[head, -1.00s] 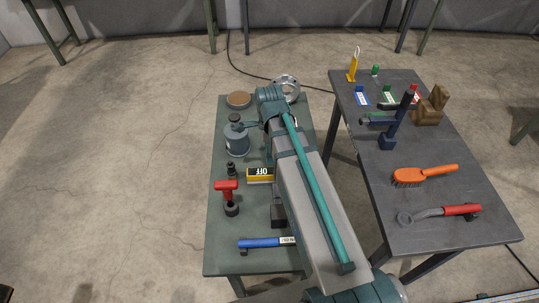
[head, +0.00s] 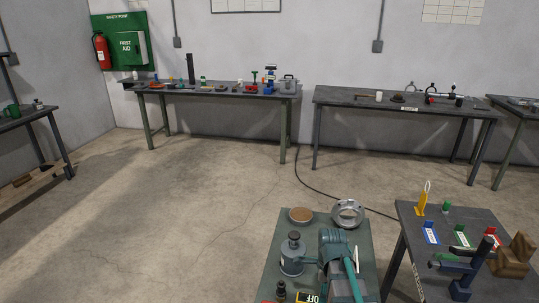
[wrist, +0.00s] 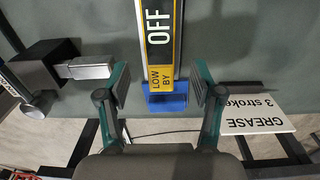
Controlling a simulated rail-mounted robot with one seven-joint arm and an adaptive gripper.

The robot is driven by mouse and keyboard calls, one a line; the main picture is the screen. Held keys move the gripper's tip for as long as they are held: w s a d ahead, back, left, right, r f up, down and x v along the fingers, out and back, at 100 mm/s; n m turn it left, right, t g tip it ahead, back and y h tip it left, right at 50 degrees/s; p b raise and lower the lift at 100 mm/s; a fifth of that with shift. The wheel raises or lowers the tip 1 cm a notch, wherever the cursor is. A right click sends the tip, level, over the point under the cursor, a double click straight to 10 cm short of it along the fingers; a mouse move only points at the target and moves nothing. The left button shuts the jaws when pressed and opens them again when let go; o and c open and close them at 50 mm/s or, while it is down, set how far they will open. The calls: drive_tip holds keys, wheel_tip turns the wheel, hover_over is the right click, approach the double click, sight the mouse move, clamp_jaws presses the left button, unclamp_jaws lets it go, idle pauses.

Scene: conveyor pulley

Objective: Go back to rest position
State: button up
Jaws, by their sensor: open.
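My gripper (wrist: 160,88) is open and empty in the wrist view, its two fingers apart over the green table (wrist: 225,45). A black-and-yellow "OFF" sign (wrist: 158,40) with a blue end (wrist: 166,102) lies in line with the gap between the fingers; I cannot tell how far below them it is. In the head view my arm (head: 338,268) reaches over the near green table (head: 268,272) and hides the gripper. Part of the OFF sign (head: 308,298) shows at the bottom edge.
A white "GREASE" card (wrist: 258,107) is right of the fingers; a dark block with a metal end (wrist: 88,68) is left. The green table also bears a grey-green can (head: 292,258), a brown disc (head: 301,215) and a metal ring (head: 347,213). A dark table (head: 415,255) stands right. Open floor lies left.

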wheel_tip(320, 180, down, 7)
drive_tip(key=shift+r, duration=0.15)
idle(0.4)
drive_tip(key=shift+r, duration=0.1)
